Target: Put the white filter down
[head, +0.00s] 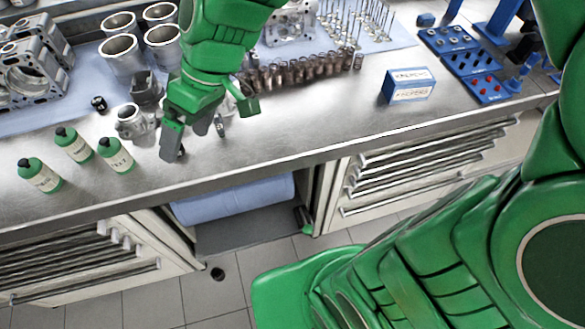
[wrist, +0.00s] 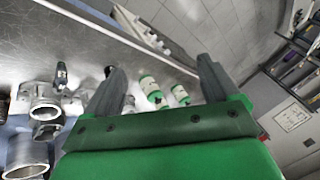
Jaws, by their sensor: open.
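My gripper (head: 195,133) is low over the front part of the steel bench, to the right of a silver housing (head: 133,122). Its fingers are spread apart, and in the wrist view the gap between the fingertips (wrist: 160,76) holds nothing. I cannot make out a clear white filter in either view. It may be hidden by the gripper or outside the views. Green bottles with pale labels (head: 41,175) stand upright on the bench to the left of the gripper; they also show beyond the fingers in the wrist view (wrist: 151,91).
Metal cylinders (head: 122,54) and an engine block (head: 28,72) stand at the back left. A row of copper-brown parts (head: 305,70) lies behind the gripper. A blue-and-white box (head: 408,86) and a blue tray (head: 470,62) are on the right. The bench front right of the gripper is clear.

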